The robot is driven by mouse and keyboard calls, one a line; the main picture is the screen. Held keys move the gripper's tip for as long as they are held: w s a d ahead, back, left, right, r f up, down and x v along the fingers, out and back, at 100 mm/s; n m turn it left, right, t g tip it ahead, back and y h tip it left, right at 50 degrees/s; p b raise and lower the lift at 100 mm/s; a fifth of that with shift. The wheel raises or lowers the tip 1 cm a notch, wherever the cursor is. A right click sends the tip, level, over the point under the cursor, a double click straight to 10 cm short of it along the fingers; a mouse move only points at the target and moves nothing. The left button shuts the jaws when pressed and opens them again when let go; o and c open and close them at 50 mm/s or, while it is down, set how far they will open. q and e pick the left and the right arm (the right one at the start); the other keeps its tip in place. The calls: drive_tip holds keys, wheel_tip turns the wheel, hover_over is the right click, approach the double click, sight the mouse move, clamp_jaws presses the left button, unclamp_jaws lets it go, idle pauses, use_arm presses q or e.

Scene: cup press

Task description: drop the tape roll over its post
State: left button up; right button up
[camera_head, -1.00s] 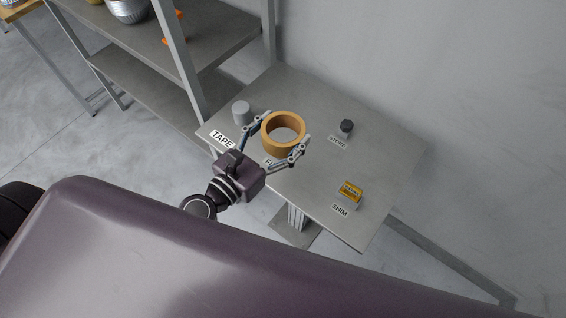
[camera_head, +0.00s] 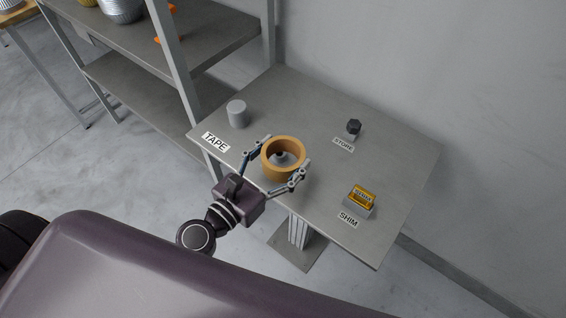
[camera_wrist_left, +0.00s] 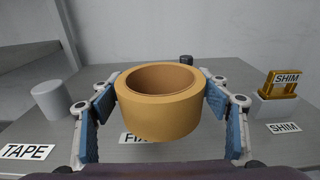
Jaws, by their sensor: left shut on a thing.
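The tan tape roll (camera_head: 270,168) is between the fingers of my left gripper (camera_head: 287,151), which is shut on it from both sides. In the left wrist view the roll (camera_wrist_left: 158,115) is upright with its hole facing up, and it seems held above the table. A plain grey cylindrical post (camera_head: 237,114) stands behind the TAPE label, left of the roll and apart from it. It also shows in the left wrist view (camera_wrist_left: 55,100). A small grey thing shows through the roll's hole in the head view; its base is hidden. My right gripper is not in view.
The grey table (camera_head: 310,105) also bears a dark knob (camera_head: 353,127) at the STORE label and a yellow shim piece (camera_head: 362,196) on a grey block at the SHIM label. A label under the roll is partly hidden. A shelf rack (camera_head: 215,45) stands behind left.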

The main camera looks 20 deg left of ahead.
use_arm(q)
drive_tip(key=shift+f, duration=0.45)
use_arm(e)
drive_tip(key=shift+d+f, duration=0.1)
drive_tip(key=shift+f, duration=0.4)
use_arm(q)
drive_tip(key=shift+f+b, duration=0.6)
drive_tip(key=o, duration=1.2)
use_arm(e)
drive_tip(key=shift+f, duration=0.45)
use_arm(q)
drive_tip(key=shift+o, duration=0.2)
drive_tip(key=shift+r+p, duration=0.5)
drive_tip(key=shift+r, duration=0.1)
drive_tip(key=shift+s+a+f, duration=0.1)
drive_tip(key=shift+s, duration=0.15)
drive_tip(key=b+v, duration=0.5)
drive_tip(key=v, duration=0.5)
drive_tip(key=shift+b, duration=0.35)
drive_tip(key=shift+s+a, duration=0.25)
drive_tip(key=shift+s, duration=0.4)
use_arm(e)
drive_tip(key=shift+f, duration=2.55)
